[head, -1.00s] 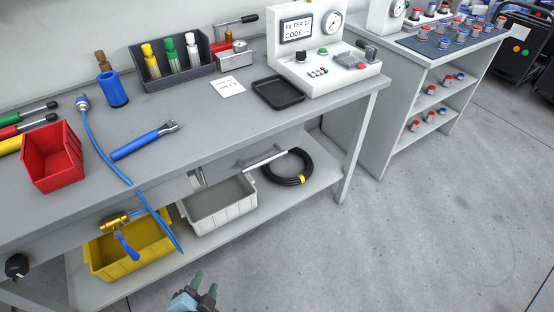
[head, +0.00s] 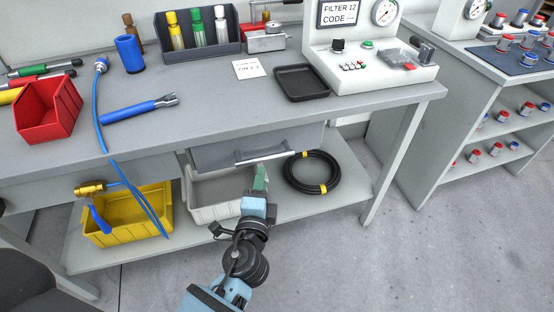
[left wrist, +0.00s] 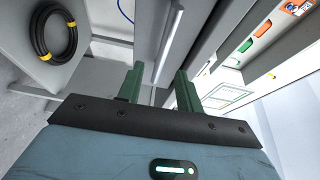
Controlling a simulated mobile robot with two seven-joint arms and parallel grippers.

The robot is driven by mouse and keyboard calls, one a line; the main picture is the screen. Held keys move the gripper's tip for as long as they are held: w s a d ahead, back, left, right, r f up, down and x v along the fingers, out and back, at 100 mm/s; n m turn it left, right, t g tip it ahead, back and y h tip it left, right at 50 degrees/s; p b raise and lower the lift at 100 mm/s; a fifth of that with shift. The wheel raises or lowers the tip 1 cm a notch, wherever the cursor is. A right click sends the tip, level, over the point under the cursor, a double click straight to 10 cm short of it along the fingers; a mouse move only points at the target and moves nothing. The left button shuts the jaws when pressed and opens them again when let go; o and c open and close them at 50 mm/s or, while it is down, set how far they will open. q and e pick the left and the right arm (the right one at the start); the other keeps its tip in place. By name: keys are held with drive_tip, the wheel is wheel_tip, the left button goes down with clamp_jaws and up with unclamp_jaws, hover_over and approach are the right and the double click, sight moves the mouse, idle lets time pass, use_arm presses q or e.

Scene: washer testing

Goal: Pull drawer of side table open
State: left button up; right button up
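The side table's grey drawer (head: 216,154) sits under the tabletop, with a pale bar handle (head: 265,156) along its front. My left gripper (head: 261,178) is raised just in front of and below the handle, near its middle. The drawer looks shut. My right gripper is in neither view.
A grey bin (head: 202,208), a yellow bin (head: 127,239) and a coiled black cable (head: 309,190) are on the lower shelf (head: 335,205). A blue hose (head: 98,120) hangs over the table's front edge. Floor to the right is clear.

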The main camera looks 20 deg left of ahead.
sight(265, 158)
use_arm(q)
drive_tip(key=x, duration=0.8)
drive_tip(key=shift+r, duration=0.2)
clamp_jaws()
idle(0.4)
